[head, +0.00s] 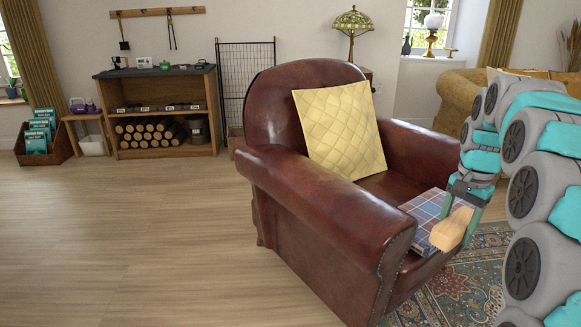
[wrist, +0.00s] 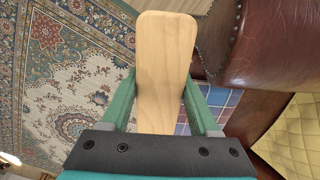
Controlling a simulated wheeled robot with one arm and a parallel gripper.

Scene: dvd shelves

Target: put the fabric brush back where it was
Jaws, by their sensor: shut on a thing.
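The fabric brush (head: 453,229) shows as a pale wooden paddle-shaped piece in the head view. It also shows in the wrist view (wrist: 165,60), upright in the picture between the two green fingers. My gripper (head: 461,205) is shut on it, above the front of the leather armchair's seat. In the wrist view my gripper (wrist: 160,100) has one finger against each side of the wood. The bristle side of the brush is hidden. A blue and red checked flat thing (head: 426,208) lies on the seat, just behind and below the brush.
The brown leather armchair (head: 320,205) has a yellow quilted cushion (head: 340,130). A patterned rug (head: 470,285) lies in front of it. A wooden workbench with logs (head: 160,105) stands at the back left. Bare wooden floor (head: 130,230) is open on the left.

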